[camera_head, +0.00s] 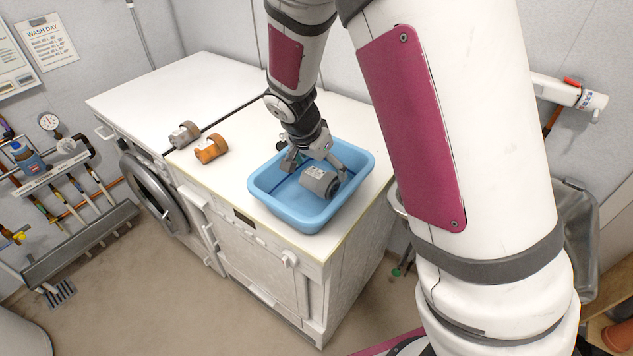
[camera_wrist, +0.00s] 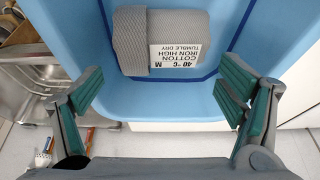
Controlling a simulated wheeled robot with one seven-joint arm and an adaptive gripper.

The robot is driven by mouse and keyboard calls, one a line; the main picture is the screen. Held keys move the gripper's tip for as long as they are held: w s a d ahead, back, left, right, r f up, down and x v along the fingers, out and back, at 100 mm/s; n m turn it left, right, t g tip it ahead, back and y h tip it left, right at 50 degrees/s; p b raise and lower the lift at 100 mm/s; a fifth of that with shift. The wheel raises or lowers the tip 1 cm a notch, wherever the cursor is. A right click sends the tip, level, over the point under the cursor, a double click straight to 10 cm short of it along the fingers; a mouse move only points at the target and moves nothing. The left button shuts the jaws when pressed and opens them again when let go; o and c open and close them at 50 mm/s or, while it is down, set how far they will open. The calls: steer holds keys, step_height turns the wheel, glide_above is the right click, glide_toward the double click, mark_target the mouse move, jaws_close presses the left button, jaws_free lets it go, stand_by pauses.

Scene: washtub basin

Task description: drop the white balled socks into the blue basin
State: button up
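The blue basin (camera_head: 262,207) stands on the white counter, and its wall fills much of the wrist view (camera_wrist: 65,25). One grey balled pair of socks (camera_head: 320,183) is in the basin, below my gripper. It shows as a grey roll with a printed white label in the wrist view (camera_wrist: 135,42). No clearly white pair shows; I cannot tell if this grey one is the pair named. My gripper (camera_head: 316,163) is over the basin, fingers pointing down. In the wrist view its green-padded fingers (camera_wrist: 162,88) are spread wide with nothing between the tips.
A grey-brown roll (camera_head: 184,135) and an orange roll (camera_head: 210,149) lie on the counter left of the basin. The counter (camera_head: 205,85) is otherwise mostly clear. A metal sink (camera_wrist: 22,75) is beside the basin.

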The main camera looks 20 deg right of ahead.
stand_by(0.3)
steer(key=v, duration=1.2)
steer(key=s+d+r+n+t+y, duration=0.1)
steer(key=s+r+n, duration=0.4)
steer(key=s, duration=0.7)
steer(key=s+d+r+n+t+y, duration=0.1)
steer(key=s+r+n, duration=0.4)
steer(key=s, duration=0.7)
steer(key=shift+d+r+n+t+y, duration=0.3)
steer(key=shift+d+r+n+y, duration=0.1)
steer(key=shift+d+r+y, duration=0.5)
steer(key=shift+f, duration=0.15)
